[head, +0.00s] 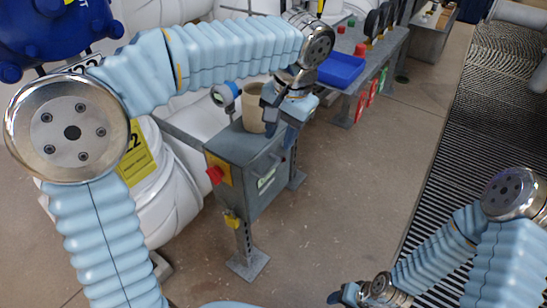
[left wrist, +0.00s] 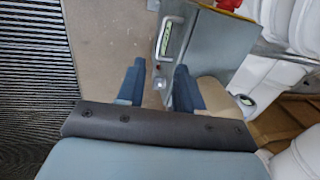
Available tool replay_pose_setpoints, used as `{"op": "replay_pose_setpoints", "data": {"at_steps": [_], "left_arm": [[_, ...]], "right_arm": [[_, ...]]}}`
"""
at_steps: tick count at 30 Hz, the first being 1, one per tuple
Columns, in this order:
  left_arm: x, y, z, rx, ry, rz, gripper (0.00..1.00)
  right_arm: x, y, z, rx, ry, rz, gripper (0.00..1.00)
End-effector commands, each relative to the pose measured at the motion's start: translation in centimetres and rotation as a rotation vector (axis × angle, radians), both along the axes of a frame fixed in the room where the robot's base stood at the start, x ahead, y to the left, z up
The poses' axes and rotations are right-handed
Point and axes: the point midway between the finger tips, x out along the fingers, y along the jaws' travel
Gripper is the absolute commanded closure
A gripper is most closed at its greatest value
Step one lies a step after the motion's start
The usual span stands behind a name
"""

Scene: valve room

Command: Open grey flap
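A grey box (head: 232,150) stands on a post, and its right-facing front panel (head: 262,196), which looks like the grey flap, appears closed. My left gripper (head: 279,122) is at the upper edge of the box, in front of the panel. Its blue fingers (left wrist: 158,88) are apart, with nothing clearly held between them. They hide part of the panel's top. My right gripper (head: 350,294) is low at the bottom edge, far from the box; its fingers are unclear.
A beige cup (head: 253,108) stands on the box, close to my left gripper. A red knob (head: 215,175) sticks out on the box's left side. A bench with a blue tray (head: 341,69) is behind. Open floor (head: 340,215) lies right of the box.

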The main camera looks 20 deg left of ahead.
Motion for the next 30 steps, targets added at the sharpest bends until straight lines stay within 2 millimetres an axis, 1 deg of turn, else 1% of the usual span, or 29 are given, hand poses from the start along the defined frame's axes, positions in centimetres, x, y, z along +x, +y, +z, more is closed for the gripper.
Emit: {"op": "replay_pose_setpoints", "data": {"at_steps": [1, 6, 9, 12, 17, 24, 25, 30], "left_arm": [[0.0, 0.3, -1.4, 0.002, 0.004, 0.002, 0.64], [0.2, 0.9, -5.2, 0.001, 0.003, 0.002, 0.64], [0.3, 1.2, -6.9, 0.001, 0.003, 0.001, 0.64], [0.4, 1.4, -8.1, 0.001, 0.002, 0.0, 0.64], [0.5, 1.6, -9.0, 0.0, 0.001, 0.0, 0.64], [0.5, 1.6, -9.0, 0.0, 0.0, 0.001, 0.64], [0.5, 1.6, -9.0, 0.0, 0.0, 0.001, 0.66], [0.5, 1.6, -9.0, 0.0, 0.0, 0.001, 0.92]], "right_arm": [[0.0, 0.0, -0.4, 0.0, 0.0, 0.0, 0.47], [0.0, 0.0, -0.8, -0.001, 0.0, -0.001, 0.47], [0.0, 0.0, -0.9, -0.001, 0.0, -0.001, 0.47], [0.0, 0.0, -1.0, -0.001, 0.0, -0.001, 0.47], [0.0, 0.0, -1.1, -0.001, -0.001, -0.003, 0.47], [0.0, 0.0, -1.1, -0.001, -0.001, -0.002, 0.47], [0.0, 0.0, -1.1, -0.001, -0.001, -0.002, 0.47], [0.0, 0.0, -1.1, -0.001, -0.001, -0.002, 0.47]]}}
